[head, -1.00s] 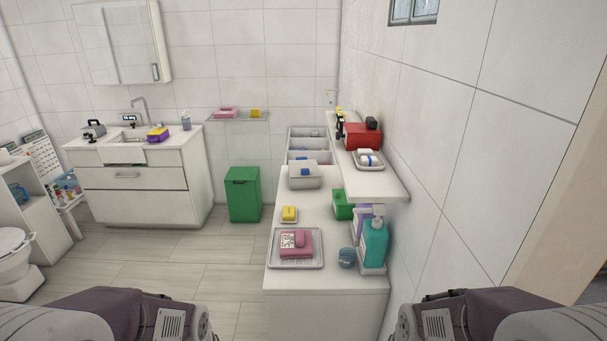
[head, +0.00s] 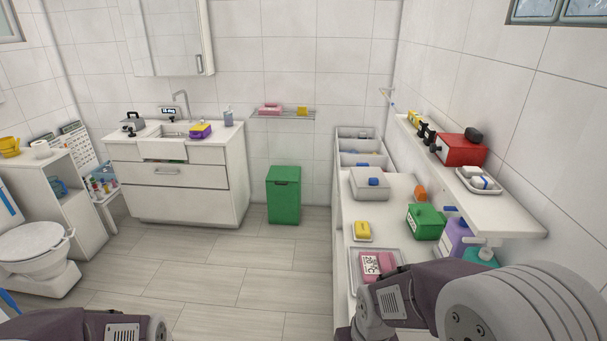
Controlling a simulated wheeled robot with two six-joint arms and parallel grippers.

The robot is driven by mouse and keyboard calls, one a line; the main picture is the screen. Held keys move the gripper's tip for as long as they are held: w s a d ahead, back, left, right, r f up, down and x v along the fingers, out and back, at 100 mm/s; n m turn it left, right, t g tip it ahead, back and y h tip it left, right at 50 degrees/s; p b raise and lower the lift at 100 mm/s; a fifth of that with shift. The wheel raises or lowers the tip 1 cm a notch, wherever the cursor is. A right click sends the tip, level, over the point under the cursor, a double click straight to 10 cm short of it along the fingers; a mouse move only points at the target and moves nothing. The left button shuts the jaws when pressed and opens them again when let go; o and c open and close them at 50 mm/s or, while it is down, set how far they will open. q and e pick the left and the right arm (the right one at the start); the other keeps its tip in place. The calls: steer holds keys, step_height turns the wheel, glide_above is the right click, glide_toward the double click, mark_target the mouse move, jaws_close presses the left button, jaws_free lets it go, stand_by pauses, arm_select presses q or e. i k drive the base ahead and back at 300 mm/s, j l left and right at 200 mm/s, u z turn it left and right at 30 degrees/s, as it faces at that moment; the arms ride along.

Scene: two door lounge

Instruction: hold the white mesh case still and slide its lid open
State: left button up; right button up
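I cannot pick out a white mesh case for certain. A pale grey-white box (head: 369,186) with a small blue piece on top stands on the long counter at the right in the head view. No mesh can be made out on it at this distance, and I cannot tell whether its top slides. Parts of both my arms show at the bottom of the view, but neither gripper is in view.
The white counter (head: 389,212) runs along the right wall under a shelf (head: 505,213) with a red box (head: 461,149). A yellow item (head: 362,230) and green box (head: 425,221) stand on it. A green bin (head: 284,195) and toilet (head: 37,247) flank open floor (head: 215,262).

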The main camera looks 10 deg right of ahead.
mark_target(364, 177)
steer(key=i+j, duration=0.35)
steer(key=i+j+u, duration=0.1)
steer(key=i+j, duration=0.2)
steer(key=i, duration=0.3)
steer(key=i+j, duration=0.3)
steer(key=i, duration=0.15)
steer(key=i+z, duration=0.7)
steer(key=z, duration=0.25)
steer(key=i+j+z, duration=0.15)
steer(key=i+z, duration=0.3)
steer(key=i+j+z, duration=0.15)
steer(key=j+z, duration=0.15)
steer(key=z, duration=0.15)
steer(key=i+j+z, duration=0.25)
steer(key=j+z, duration=0.25)
steer(key=l, duration=0.1)
